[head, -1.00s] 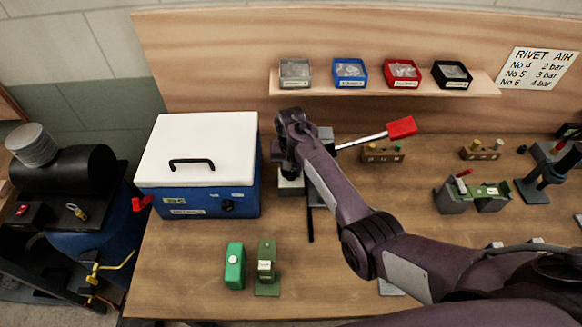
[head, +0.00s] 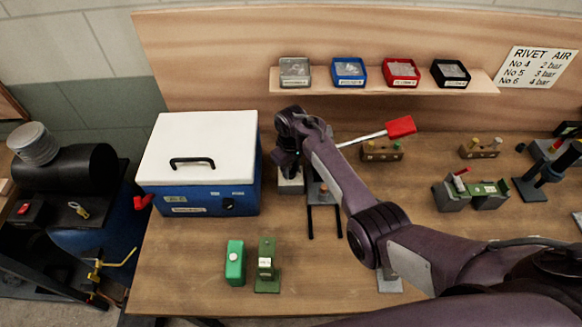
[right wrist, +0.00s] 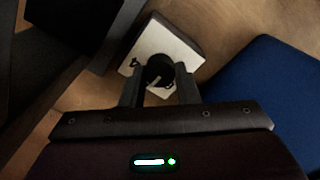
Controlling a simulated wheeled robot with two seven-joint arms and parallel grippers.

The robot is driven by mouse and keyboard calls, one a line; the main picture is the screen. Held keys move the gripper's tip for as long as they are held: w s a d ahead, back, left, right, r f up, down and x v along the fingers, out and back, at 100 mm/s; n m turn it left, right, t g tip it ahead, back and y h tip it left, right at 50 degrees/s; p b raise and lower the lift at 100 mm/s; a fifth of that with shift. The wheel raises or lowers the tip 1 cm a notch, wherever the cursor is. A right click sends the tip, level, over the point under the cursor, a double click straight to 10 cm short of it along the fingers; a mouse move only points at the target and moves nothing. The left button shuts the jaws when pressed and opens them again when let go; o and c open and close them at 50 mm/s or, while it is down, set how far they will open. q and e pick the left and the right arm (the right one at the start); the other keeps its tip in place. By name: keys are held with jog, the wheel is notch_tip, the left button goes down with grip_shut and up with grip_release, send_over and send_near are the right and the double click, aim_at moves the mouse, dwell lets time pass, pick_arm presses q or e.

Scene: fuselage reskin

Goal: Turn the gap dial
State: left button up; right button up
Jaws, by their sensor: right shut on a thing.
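The gap dial (right wrist: 159,72) is a round black knob on a small pale box (right wrist: 185,50), seen in the right wrist view. My right gripper (right wrist: 160,88) has its two fingers on either side of the knob and is shut on it. In the head view the right gripper (head: 287,166) points down over the pale box (head: 290,186), and the knob is hidden there by the gripper. A grey machine with a red-ended lever (head: 401,127) stands just right of the box, partly behind my right arm. My left gripper is not in view.
A blue box with a white lid (head: 200,150) stands close left of the gripper. A green bottle-like block (head: 235,262) and a green stand (head: 267,265) are nearer the front. A shelf with several small bins (head: 385,88) runs behind. The front middle of the bench is mostly clear.

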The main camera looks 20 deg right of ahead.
jog(key=shift+n, duration=0.3)
jog(key=o, duration=1)
